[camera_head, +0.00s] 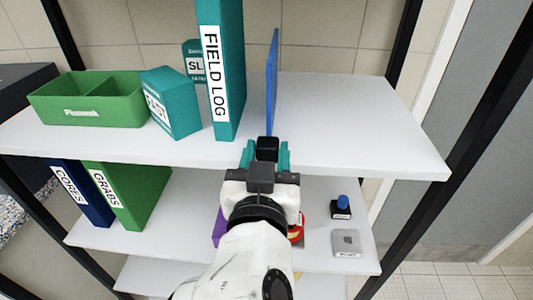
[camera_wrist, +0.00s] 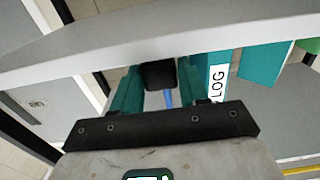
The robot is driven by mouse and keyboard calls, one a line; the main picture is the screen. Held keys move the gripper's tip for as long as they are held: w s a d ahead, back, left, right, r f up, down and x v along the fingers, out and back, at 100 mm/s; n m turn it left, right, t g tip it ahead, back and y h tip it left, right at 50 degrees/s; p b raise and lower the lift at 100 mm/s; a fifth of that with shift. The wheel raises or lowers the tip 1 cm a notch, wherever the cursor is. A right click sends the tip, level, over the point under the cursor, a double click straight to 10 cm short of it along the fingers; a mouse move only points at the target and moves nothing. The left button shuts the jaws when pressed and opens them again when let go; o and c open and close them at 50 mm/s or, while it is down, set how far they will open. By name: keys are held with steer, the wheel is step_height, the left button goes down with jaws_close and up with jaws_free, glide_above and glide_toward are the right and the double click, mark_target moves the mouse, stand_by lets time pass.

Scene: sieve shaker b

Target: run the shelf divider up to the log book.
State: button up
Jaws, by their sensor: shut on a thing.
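The shelf divider is a thin blue upright panel (camera_head: 272,80) on the top shelf, right of the log book, with a black block at its front end. A strip of its blue shows in the wrist view (camera_wrist: 168,98). The log book is a tall teal binder (camera_head: 230,70) marked FIELD LOG. It stands upright, and a gap of bare shelf separates it from the divider. Its label shows partly in the wrist view (camera_wrist: 217,85). My gripper (camera_head: 266,156), at the shelf's front edge, has its teal fingers shut on the divider's black block.
Left of the log book stand a teal box (camera_head: 170,105) marked EAST and a green divided bin (camera_head: 88,100). A teal SL-marked item (camera_head: 194,62) is behind. The top shelf (camera_head: 350,125) is bare right of the divider. Binders and small items occupy the shelf below.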

jaws_close()
steer(key=a+b, duration=0.2)
steer(key=a, duration=0.2)
steer(key=shift+a, duration=0.2)
steer(key=o, duration=0.6)
jaws_free()
steer(key=shift+c, duration=0.2)
steer(key=b, duration=0.2)
glide_toward(238, 155)
steer(key=s, duration=0.1)
steer(key=s+r, duration=0.2)
steer(key=shift+s+d, duration=0.1)
steer(key=shift+d, duration=0.15)
